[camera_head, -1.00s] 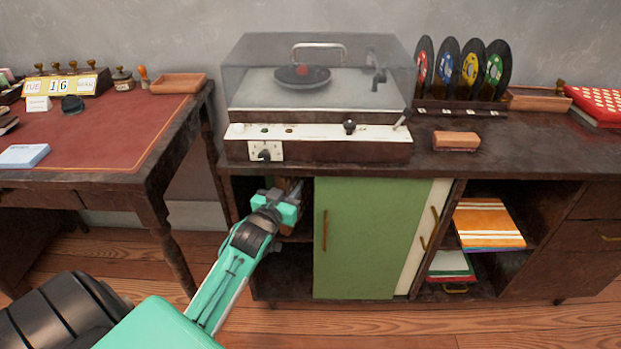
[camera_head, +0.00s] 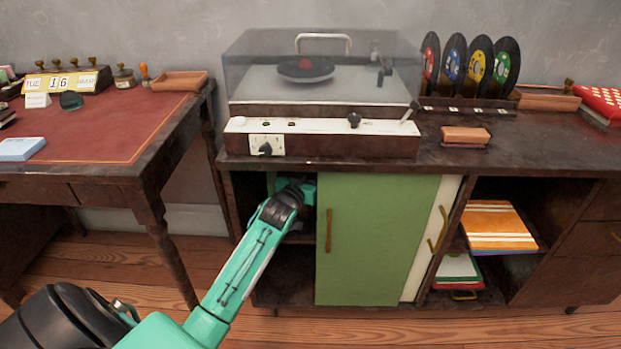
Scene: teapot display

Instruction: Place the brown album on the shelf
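My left arm reaches from the lower left into the open left compartment of the dark wooden cabinet, beside the green sliding door (camera_head: 375,245). My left gripper's fingers are hidden inside, behind my own wrist, so what they hold does not show. No brown album can be made out. A shelf board (camera_head: 298,238) shows inside the left compartment, below my wrist. The right compartment's shelf bears an orange-and-white striped album (camera_head: 497,226). My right gripper is out of view.
A record player (camera_head: 320,130) under a clear lid stands on the cabinet, with records in a rack (camera_head: 465,108) and a small brown box (camera_head: 465,136). A red-topped desk (camera_head: 90,135) is at left. The right compartment has free room.

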